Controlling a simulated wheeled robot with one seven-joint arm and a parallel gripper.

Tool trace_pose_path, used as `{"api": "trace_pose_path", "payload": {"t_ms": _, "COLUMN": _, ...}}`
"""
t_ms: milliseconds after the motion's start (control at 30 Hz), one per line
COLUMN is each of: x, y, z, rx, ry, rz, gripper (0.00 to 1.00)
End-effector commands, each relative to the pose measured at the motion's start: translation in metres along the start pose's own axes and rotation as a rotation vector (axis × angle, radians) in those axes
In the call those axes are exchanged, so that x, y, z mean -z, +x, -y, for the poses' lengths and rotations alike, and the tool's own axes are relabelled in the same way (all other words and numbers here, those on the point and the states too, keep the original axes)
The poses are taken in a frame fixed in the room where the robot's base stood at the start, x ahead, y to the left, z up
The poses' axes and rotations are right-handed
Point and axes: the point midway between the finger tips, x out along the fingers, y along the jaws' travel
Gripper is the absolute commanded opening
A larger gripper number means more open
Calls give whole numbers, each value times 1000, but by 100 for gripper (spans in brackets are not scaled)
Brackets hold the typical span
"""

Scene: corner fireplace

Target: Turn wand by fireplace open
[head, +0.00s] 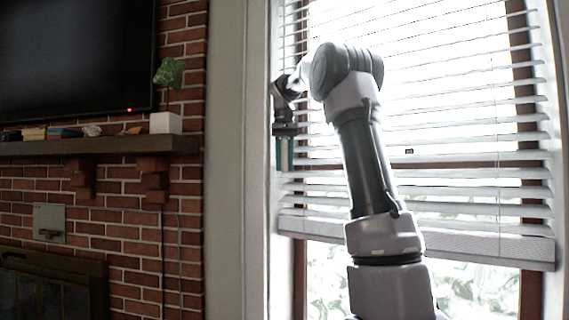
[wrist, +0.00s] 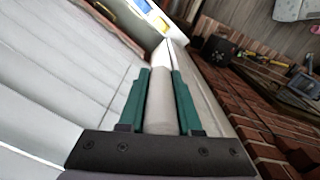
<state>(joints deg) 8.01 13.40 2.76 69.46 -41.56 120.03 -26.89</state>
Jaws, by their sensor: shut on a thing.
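The wand (wrist: 162,105) is a pale, slim rod in the wrist view, running between the two green fingers of my gripper (wrist: 161,75). The fingers are shut on it, one on each side. In the head view my gripper (head: 284,153) points down at the left edge of the window blind (head: 470,155), and I cannot make out the wand there. The white slats stand apart, with bright daylight between them. In the wrist view the blind's pale slats (wrist: 75,60) fill the left side.
A brick fireplace wall (head: 130,225) stands to the left. Its dark mantel (head: 110,147) carries a potted plant (head: 167,122) and small items. A dark television (head: 75,55) hangs above. A pale window frame (head: 235,160) lies between the bricks and the blind.

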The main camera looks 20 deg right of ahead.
Motion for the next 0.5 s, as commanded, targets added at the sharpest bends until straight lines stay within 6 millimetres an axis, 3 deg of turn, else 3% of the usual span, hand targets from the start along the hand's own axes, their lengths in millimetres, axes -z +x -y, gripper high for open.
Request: {"api": "trace_pose_path", "payload": {"t_ms": 500, "x": 0, "y": -1, "z": 0, "rx": 1, "ry": 404, "rz": -2, "gripper": 0}}
